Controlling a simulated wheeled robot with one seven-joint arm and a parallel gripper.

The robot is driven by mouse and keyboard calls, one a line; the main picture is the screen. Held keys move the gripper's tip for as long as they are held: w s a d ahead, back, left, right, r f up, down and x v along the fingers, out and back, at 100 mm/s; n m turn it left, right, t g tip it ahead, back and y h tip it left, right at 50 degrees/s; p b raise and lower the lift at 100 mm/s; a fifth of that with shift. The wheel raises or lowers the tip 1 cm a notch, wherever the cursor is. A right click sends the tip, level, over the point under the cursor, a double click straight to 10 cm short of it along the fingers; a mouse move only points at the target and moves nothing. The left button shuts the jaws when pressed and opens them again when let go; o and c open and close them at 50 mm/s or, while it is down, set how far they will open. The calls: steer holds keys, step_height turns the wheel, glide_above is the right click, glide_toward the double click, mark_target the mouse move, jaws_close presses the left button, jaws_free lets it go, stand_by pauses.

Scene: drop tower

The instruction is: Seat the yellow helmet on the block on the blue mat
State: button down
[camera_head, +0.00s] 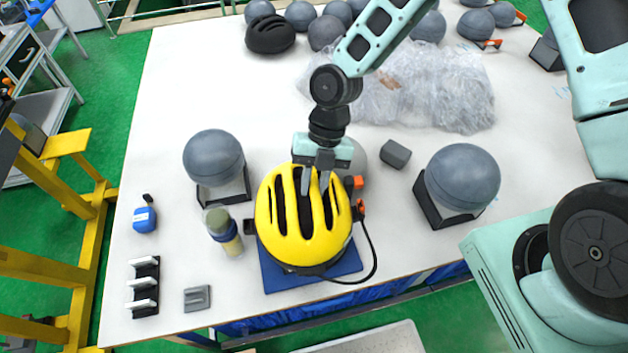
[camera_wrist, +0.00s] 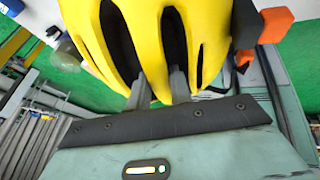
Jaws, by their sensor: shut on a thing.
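The yellow helmet (camera_head: 285,222) with dark vents is over the blue mat (camera_head: 350,262) near the table's front edge. My gripper (camera_head: 315,185) reaches it from behind and is shut on a rib of the shell between vents. In the wrist view the helmet (camera_wrist: 105,40) fills the top middle, with my gripper's fingers (camera_wrist: 160,88) at its vents. A black strap hangs from the helmet's right side onto the table. The block on the mat is hidden under or behind the helmet, so I cannot tell whether the helmet touches it.
Grey domes on dark stands are left (camera_head: 213,158) and right (camera_head: 463,178). A yellow-and-blue bottle (camera_head: 224,232) stands close left of the helmet. A small grey block (camera_head: 396,154) lies behind right. Plastic wrap (camera_head: 430,85) and several grey domes lie at the back. The left rear table is clear.

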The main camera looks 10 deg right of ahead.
steer(key=shift+d+f, duration=0.15)
steer(key=shift+f, duration=0.25)
stand_by(0.5)
steer(key=c, duration=1.2)
jaws_free()
steer(key=c, duration=0.3)
steer(key=shift+r, duration=0.1)
steer(key=shift+r, duration=0.1)
steer(key=shift+c, duration=0.2)
steer(key=shift+r+p, duration=0.95)
steer(key=shift+r, duration=0.1)
